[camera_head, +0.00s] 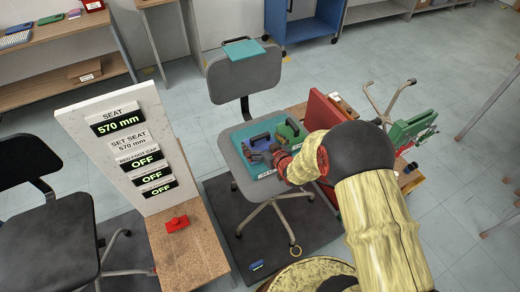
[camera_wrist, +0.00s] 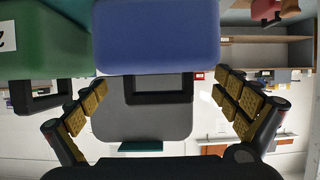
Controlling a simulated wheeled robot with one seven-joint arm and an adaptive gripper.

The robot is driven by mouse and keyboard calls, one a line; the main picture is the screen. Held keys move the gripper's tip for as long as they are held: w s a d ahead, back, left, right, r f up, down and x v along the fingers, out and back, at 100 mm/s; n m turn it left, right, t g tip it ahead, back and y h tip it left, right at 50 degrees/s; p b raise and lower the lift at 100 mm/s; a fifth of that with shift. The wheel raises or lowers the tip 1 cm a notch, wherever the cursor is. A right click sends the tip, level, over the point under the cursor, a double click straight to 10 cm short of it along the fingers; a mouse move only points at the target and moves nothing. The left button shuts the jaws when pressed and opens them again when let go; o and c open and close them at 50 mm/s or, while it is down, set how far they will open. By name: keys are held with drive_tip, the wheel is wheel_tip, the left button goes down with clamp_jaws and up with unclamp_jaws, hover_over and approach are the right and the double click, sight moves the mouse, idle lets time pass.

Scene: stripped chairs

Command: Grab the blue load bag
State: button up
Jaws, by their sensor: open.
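The blue load bag (camera_wrist: 155,35) fills the upper middle of the wrist view. Its black handle (camera_wrist: 160,98) points toward my gripper. My gripper (camera_wrist: 160,88) is open, with one finger on each side of the handle and clear gaps to both. In the head view my gripper (camera_head: 256,154) is over the seat of a grey office chair (camera_head: 229,150), beside the bags; it partly hides the blue one. A green bag (camera_wrist: 40,40) with a white label and dark handle is left of the blue bag in the wrist view; it also shows in the head view (camera_head: 288,133).
The chair's backrest (camera_head: 243,76) carries a teal pad (camera_head: 244,49). A red panel (camera_head: 326,110) stands right of the seat. A white sign board (camera_head: 105,130) and a wooden bench with a red block (camera_head: 176,223) are left. Floor behind the chair is clear.

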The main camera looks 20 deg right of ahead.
drive_tip(key=b+x, duration=0.2)
drive_tip(key=x, duration=0.2)
drive_tip(key=shift+w+f, duration=0.3)
drive_tip(key=shift+w, duration=0.4)
drive_tip(key=shift+c, duration=1.2)
drive_tip(key=c, duration=1.5)
drive_tip(key=shift+w+r, duration=0.15)
drive_tip(key=shift+r, duration=0.2)
